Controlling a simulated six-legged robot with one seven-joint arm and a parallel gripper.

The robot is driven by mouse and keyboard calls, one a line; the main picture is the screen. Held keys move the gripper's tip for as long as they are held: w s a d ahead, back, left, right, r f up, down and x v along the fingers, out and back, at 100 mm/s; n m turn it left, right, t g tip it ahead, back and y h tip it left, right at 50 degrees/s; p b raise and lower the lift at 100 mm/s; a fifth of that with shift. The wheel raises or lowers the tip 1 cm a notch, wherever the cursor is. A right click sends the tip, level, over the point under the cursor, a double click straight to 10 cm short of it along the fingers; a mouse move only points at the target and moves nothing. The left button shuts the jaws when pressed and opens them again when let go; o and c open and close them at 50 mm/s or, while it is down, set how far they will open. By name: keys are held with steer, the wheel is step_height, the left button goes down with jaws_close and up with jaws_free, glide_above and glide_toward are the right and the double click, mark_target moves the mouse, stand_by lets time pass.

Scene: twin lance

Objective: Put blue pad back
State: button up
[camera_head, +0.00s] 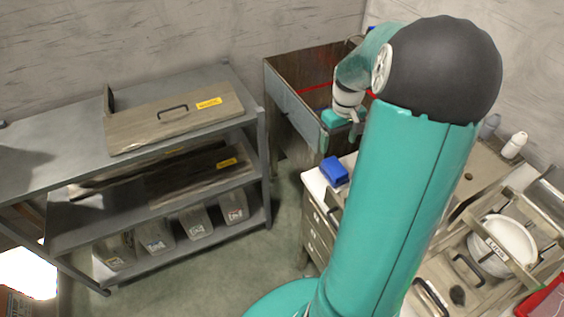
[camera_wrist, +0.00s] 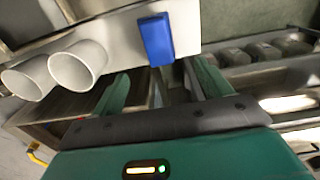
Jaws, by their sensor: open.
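The blue pad (camera_head: 334,170) is a small blue block. It lies on the white corner of a worktop, at the left end of the drawer cabinet. In the wrist view the blue pad (camera_wrist: 156,38) shows at the top middle, beyond my fingertips and apart from them.
A white pot (camera_head: 503,246) and a white bottle (camera_head: 514,145) are at right. Two white cylinders (camera_wrist: 78,65) show in the wrist view.

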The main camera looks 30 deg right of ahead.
steer(key=s+a+r+t+h, duration=0.1)
steer(key=a+r, duration=0.5)
steer(key=a, duration=0.4)
steer(key=a+r+t+h, duration=0.1)
steer(key=a+r, duration=0.5)
steer(key=a, duration=0.3)
steer(key=s+a+r+n+t+y, duration=0.1)
steer(key=s+a+r+t+y, duration=0.1)
steer(key=s+a, duration=0.7)
steer(key=a+r+t, duration=0.1)
steer(key=a, duration=0.2)
steer(key=shift+a+t, duration=0.3)
steer(key=shift+a, duration=0.1)
